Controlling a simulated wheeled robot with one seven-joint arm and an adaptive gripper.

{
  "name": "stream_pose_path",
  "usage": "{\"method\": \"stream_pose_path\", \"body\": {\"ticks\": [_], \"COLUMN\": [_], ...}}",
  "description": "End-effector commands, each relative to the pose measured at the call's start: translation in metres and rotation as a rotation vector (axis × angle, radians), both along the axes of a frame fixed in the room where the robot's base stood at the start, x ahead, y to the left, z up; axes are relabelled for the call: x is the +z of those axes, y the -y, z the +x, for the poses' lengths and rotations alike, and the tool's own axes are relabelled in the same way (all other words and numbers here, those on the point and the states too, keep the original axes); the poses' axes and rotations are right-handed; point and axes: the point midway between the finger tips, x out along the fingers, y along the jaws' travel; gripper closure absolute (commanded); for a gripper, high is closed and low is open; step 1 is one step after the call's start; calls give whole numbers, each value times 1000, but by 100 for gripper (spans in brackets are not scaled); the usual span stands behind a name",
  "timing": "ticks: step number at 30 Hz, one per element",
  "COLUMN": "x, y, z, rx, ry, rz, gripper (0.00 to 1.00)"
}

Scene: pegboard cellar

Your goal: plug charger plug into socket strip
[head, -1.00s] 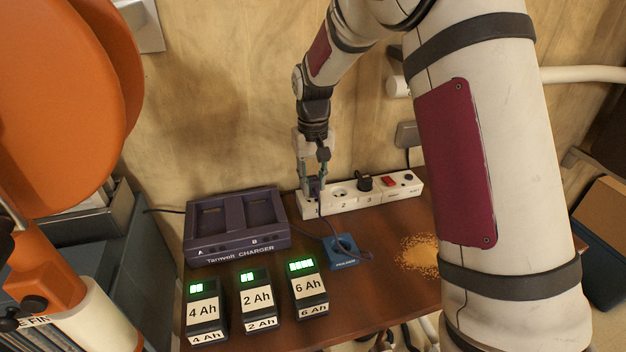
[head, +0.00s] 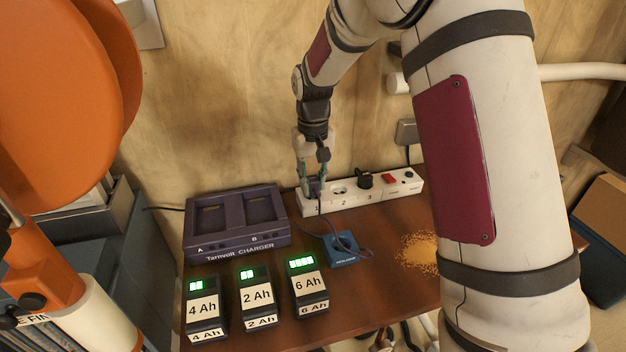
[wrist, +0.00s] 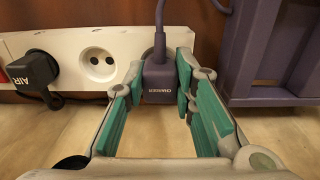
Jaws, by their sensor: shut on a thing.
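The purple charger plug (wrist: 158,82) is between the fingers of my gripper (head: 314,184), which is shut on it. It is at the end socket, number 1, of the white socket strip (head: 328,208). In the wrist view the plug body covers most of that socket, with only a bit of its rim showing. I cannot tell how deep the pins sit. The plug's purple cord rises from it in the wrist view. The strip (wrist: 122,45) also shows an empty round socket beside the plug.
A black plug marked AIR (wrist: 38,72) fills socket 3, near a red switch (head: 389,178). The purple charger (head: 237,225) stands left of the strip. A blue holder (head: 342,250), several batteries (head: 257,297) and spilled yellow grains (head: 418,252) are in front.

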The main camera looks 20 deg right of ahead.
Motion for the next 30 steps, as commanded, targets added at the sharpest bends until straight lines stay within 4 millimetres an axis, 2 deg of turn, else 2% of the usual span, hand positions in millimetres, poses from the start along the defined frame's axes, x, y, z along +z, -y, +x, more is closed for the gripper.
{"method": "stream_pose_path", "body": {"ticks": [30], "x": [-8], "y": [0], "z": [0], "rx": [0], "ry": [-1], "rz": [0], "gripper": [100]}}
